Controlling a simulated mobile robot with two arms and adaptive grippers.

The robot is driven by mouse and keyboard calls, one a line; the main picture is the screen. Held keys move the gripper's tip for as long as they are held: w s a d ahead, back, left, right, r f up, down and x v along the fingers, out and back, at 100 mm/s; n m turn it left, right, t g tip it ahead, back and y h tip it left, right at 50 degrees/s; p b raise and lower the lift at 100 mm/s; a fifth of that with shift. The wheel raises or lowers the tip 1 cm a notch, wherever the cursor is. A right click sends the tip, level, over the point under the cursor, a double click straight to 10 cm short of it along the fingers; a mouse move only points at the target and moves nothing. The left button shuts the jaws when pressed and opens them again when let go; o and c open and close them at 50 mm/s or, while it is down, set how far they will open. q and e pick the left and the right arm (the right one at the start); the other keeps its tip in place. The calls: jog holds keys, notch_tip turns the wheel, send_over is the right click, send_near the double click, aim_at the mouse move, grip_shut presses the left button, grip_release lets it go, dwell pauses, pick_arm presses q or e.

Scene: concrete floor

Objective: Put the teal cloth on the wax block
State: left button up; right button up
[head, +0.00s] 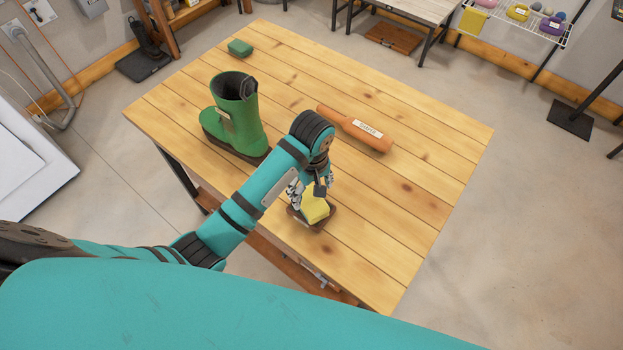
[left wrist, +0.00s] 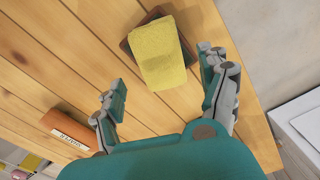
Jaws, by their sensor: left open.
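A yellow cloth-like piece (head: 315,209) lies on a dark brown, flat block (head: 297,216) near the table's front edge. In the left wrist view the yellow piece (left wrist: 160,56) covers most of the brown block (left wrist: 187,52). My left gripper (head: 318,188) is open over them; in the left wrist view its fingertips (left wrist: 160,68) are spread to either side of the yellow piece, with nothing gripped. A small dark green, block-like thing (head: 240,47) lies at the table's far left; I cannot tell whether it is a cloth. No clearly teal cloth shows. My right gripper is not in view.
A green boot (head: 238,112) stands upright on the left of the wooden table (head: 420,160). An orange bottle-shaped thing (head: 355,130) with a label lies beyond my left gripper. The table's right side is clear. A wire shelf (head: 520,25) stands at the back right.

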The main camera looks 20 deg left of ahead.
aim_at(312, 201)
pick_arm(q)
notch_tip(312, 201, up, 6)
jog(key=p, duration=0.1)
jog(key=shift+r+p, duration=0.15)
jog(key=shift+p, duration=0.2)
dwell(1.2)
